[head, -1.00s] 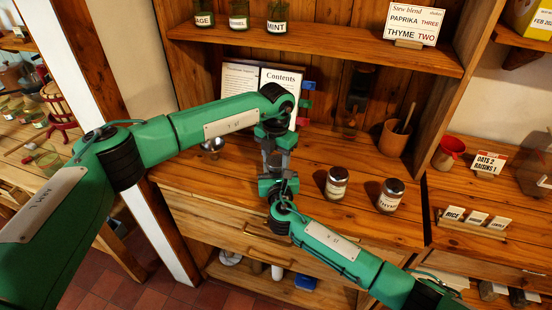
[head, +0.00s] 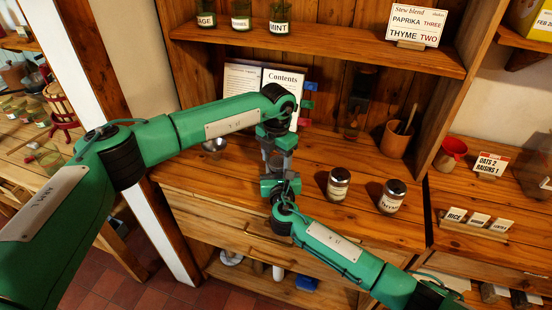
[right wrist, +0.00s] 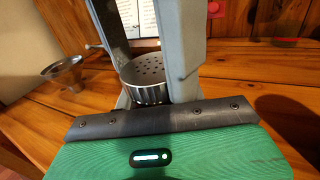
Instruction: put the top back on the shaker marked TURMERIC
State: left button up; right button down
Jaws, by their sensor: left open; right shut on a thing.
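A perforated metal shaker top with a ridged rim (right wrist: 148,75) sits between the fingers of my right gripper (head: 278,168), which is shut on it. My left gripper (head: 278,152) is open and points down just above the right one, over the front of the counter. The two grippers overlap in the head view, so what lies between them is hidden. I cannot make out a TURMERIC label.
An open book (head: 282,84) leans at the back. A wooden pot (head: 394,140) and a card (head: 415,24) are at right. Clear counter lies around the jars.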

pick_arm(q)
jog(key=shift+s+d+r, duration=0.1)
jog(key=shift+s+d, duration=0.15)
jog(key=shift+d, duration=0.1)
notch_tip(320, 180, up, 4)
jog(key=shift+r, duration=0.2)
jog(key=shift+w+a, duration=0.1)
jog(key=shift+a, duration=0.05)
jog(key=shift+c, duration=0.4)
jog(key=n, duration=0.2)
jog(key=r+n, duration=0.1)
jog(key=n, duration=0.2)
jog(key=shift+r+n, duration=0.3)
jog(key=shift+n, duration=0.1)
jog(key=n, duration=0.2)
jog(key=r+n, duration=0.1)
jog(key=n, duration=0.1)
jog(key=shift+w+r+n, duration=0.1)
jog(key=shift+w+n, duration=0.05)
jog(key=shift+n, duration=0.15)
jog(key=n, duration=0.3)
jog(key=shift+r, duration=0.4)
jog(key=shift+f, duration=0.15)
